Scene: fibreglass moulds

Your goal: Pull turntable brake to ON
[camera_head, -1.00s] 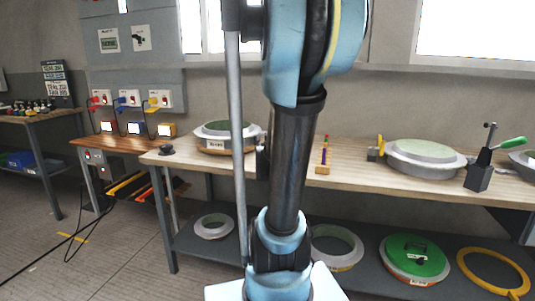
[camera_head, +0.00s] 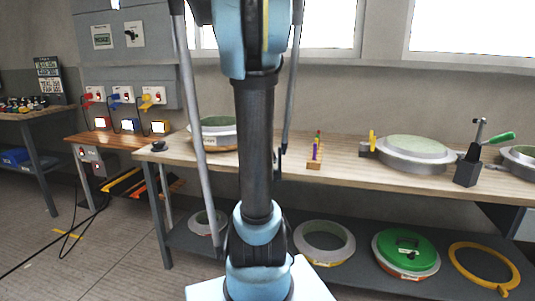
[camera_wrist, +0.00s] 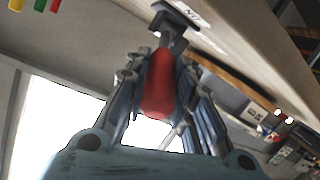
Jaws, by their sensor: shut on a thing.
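In the wrist view, my gripper (camera_wrist: 158,72) is closed around a red handle (camera_wrist: 158,95), with a finger on each side of it. The handle joins a dark grey bracket or lever part (camera_wrist: 174,22) at the top of the picture. A white label (camera_wrist: 192,12) lies beside that part; its lettering is too small and tilted to read surely. In the head view, my arm hides the gripper and the red handle. A round mould (camera_head: 218,122) on the bench is partly covered by my arm.
The wooden bench (camera_head: 345,170) crosses the view. It carries a coloured peg rack (camera_head: 316,152), a round mould (camera_head: 414,152) and a green-handled clamp (camera_head: 470,165). Moulds and a yellow ring (camera_head: 485,265) lie on the lower shelf. Floor at the left is mostly clear, with cables.

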